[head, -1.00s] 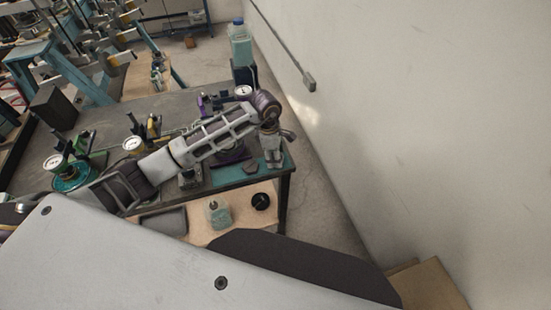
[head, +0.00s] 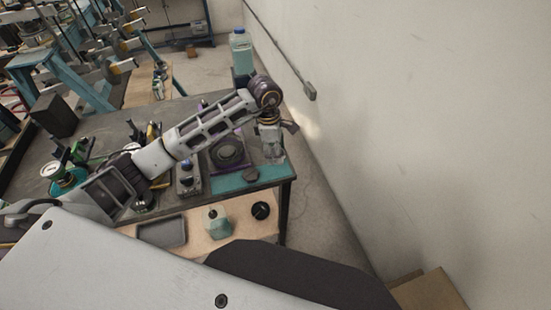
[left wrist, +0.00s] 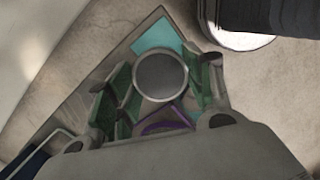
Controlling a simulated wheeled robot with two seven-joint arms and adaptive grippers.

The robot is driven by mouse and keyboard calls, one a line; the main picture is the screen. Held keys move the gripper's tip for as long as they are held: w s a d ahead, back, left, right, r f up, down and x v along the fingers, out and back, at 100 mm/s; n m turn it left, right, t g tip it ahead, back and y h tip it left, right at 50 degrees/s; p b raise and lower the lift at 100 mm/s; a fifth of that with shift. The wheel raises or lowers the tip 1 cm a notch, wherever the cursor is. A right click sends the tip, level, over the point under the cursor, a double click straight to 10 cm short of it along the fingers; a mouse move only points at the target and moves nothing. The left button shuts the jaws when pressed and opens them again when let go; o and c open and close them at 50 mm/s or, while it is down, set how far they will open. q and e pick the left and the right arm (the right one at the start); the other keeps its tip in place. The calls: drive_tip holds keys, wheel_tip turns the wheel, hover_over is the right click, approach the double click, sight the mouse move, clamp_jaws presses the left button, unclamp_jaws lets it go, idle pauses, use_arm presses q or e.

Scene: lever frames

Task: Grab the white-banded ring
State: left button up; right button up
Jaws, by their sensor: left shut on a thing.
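My left gripper (head: 272,153) points down at the right end of the bench, above or beside the teal mat (head: 225,184). In the left wrist view, its green-padded fingers (left wrist: 163,95) stand on both sides of a round grey piece (left wrist: 161,75) with a pale rim, and are shut on it. This may be the white-banded ring, but I cannot make out a clear white band. In the head view the held piece is too small to tell. My right gripper is not in view.
A dark round part (head: 229,152) in a purple frame sits left of the gripper. A dark lump (head: 250,174) lies on the mat. A teal bottle (head: 240,50) stands behind. A lower shelf holds a grey tray (head: 162,231) and a flask (head: 216,222). A wall rises at right.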

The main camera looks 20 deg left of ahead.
use_arm(q)
drive_tip(key=shift+r, duration=1.75)
